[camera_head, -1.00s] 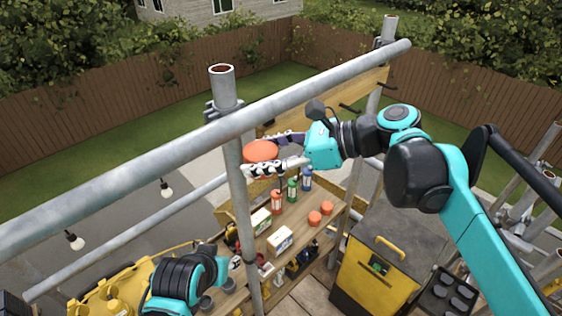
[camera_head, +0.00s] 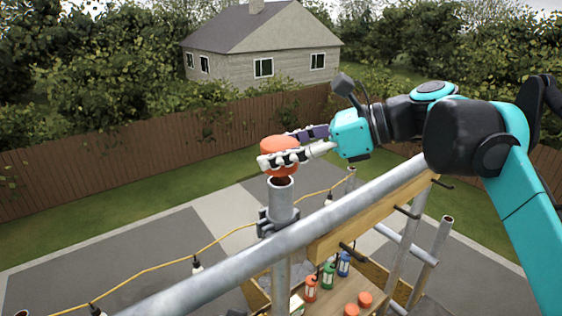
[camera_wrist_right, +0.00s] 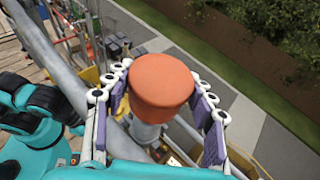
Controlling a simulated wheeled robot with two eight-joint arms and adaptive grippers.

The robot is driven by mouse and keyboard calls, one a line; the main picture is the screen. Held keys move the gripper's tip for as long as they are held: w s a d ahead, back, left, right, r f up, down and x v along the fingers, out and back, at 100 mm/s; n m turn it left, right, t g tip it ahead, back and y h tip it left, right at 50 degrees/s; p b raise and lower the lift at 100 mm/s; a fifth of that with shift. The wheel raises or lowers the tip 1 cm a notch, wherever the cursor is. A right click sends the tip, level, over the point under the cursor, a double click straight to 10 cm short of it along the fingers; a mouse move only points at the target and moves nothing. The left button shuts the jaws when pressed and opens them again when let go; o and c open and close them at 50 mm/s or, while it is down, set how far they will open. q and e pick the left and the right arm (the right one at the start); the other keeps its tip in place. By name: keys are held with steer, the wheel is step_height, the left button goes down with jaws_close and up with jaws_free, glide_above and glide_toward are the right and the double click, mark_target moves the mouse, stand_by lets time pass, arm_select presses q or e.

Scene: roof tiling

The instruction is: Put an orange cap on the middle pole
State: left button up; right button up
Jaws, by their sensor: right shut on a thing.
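My right gripper (camera_head: 296,150) is shut on an orange cap (camera_head: 279,145), one finger along each side of it. In the head view the cap is just above the open top of an upright grey pole (camera_head: 281,200); whether they touch is hard to tell. In the right wrist view the cap (camera_wrist_right: 161,82) sits between the fingers, and a grey pole (camera_wrist_right: 145,133) shows below it, with its top hidden by the cap. My left gripper is not in view; part of my left arm shows in the right wrist view.
A slanting grey rail (camera_head: 330,218) is clamped beside the pole. A wooden beam (camera_head: 372,220) with black pegs lies to the right. String lights (camera_head: 197,265) hang at left.

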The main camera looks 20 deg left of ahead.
mark_target(288, 181)
steer(key=shift+s+f+b, duration=0.1)
steer(key=shift+f+b, duration=0.35)
steer(key=shift+f, duration=0.15)
step_height(288, 181, down, 4)
steer(key=b, duration=0.3)
steer(key=shift+r, duration=0.2)
steer(key=shift+f+b, duration=0.45)
steer(key=shift+p, duration=0.35)
steer(key=shift+f+b, duration=0.35)
steer(key=shift+f, duration=0.2)
stand_by(0.4)
steer(key=o, duration=0.8)
steer(key=shift+o, duration=0.2)
steer(key=shift+d+r, duration=0.1)
steer(key=shift+d, duration=0.05)
